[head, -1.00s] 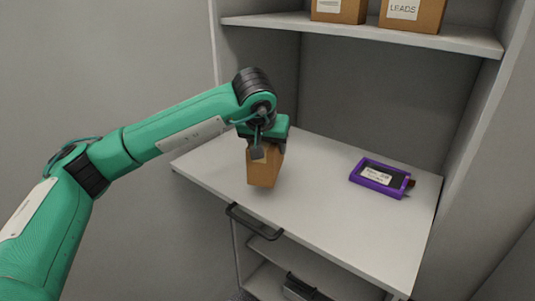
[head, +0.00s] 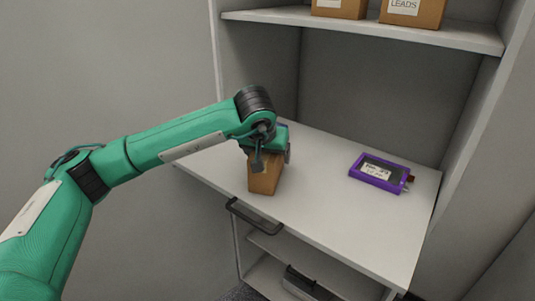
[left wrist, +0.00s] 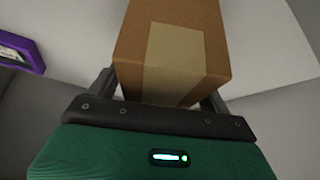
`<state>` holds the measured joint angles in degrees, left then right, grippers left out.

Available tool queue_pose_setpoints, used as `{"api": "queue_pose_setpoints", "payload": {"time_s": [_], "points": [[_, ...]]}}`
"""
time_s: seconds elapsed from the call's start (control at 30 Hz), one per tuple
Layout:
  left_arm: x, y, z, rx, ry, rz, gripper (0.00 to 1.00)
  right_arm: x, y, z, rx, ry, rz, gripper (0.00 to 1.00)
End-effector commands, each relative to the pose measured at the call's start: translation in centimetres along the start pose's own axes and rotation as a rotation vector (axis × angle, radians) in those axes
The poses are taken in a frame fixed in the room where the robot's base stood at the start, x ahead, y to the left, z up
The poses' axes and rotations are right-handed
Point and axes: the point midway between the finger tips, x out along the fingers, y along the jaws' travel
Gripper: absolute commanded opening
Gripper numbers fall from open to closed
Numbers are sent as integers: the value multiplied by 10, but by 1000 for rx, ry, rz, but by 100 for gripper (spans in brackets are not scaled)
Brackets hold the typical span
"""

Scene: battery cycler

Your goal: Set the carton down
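The carton (head: 264,182) is a small brown box with a strip of tape. It is upright at the left front part of the white shelf surface (head: 330,222), and its base appears to be at or very close to that surface. My left gripper (head: 268,160) is above it with a finger on each side, closed on its upper part. In the left wrist view the carton (left wrist: 172,45) fills the space between the fingers. I cannot tell whether the base touches fully. My right gripper is not in view.
A purple-framed device (head: 380,173) with a label lies at the right of the surface. Two cartons, one labelled LEADS (head: 411,12), stand on the upper shelf (head: 350,27). A dark handle (head: 252,219) is at the front edge. The middle of the surface is clear.

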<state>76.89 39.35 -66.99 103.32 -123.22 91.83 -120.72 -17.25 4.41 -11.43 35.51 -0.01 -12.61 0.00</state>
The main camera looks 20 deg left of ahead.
Motion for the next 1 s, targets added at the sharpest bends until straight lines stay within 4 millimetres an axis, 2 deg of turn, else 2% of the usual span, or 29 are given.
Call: {"api": "queue_pose_setpoints", "payload": {"time_s": [0.2,0.27,0.7,0.83,1.0], "points": [[-4,0,-2,0,1,0,81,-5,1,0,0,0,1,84],[-10,0,-1,0,4,0,81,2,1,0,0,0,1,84],[-99,0,-1,0,5,1,81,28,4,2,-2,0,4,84],[-114,0,-1,0,3,0,81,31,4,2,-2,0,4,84],[-122,0,-1,0,0,0,81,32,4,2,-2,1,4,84]]}}
